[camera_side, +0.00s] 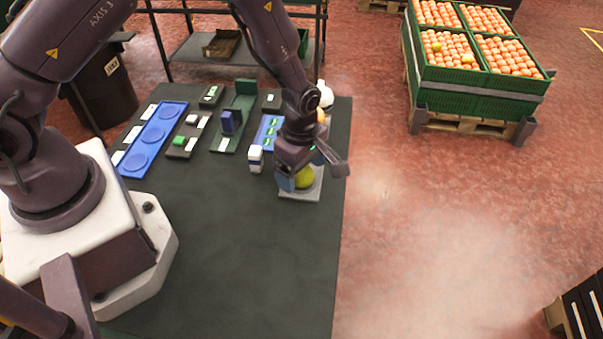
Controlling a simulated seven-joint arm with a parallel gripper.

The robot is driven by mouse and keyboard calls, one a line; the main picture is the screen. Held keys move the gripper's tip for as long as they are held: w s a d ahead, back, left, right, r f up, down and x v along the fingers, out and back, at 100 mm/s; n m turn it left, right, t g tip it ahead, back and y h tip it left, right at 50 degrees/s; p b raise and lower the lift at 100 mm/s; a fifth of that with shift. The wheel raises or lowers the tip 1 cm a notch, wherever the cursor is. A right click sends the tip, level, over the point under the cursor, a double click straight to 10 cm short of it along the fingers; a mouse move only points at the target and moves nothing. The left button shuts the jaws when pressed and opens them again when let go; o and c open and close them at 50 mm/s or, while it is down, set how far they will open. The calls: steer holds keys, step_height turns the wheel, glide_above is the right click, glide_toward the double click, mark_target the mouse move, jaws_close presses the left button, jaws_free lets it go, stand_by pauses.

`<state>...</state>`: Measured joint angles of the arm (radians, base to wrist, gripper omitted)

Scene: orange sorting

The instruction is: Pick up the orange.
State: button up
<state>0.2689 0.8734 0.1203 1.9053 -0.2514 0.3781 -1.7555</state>
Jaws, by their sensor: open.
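A round yellow-green fruit (304,177), the only one on the table beside my gripper, sits on a small grey square plate (300,194) near the table's right edge. My gripper (305,181) is low over the plate and points down, with the fruit between its fingers. A blue finger pad shows at the left of the fruit. My gripper is open, and whether a finger touches the fruit cannot be told. A bit of orange colour (321,116) shows behind my wrist, mostly hidden.
A blue tray with round recesses (152,137), green and grey fixtures (236,117) and a small white bottle (256,158) stand on the dark table (240,260). The table's front is clear. Green crates of oranges (470,48) stand on a pallet at the back right.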

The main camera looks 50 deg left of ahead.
steer(key=shift+f, duration=0.4)
steer(key=shift+c, duration=0.5)
steer(key=c, duration=0.9)
steer(key=shift+r, duration=0.1)
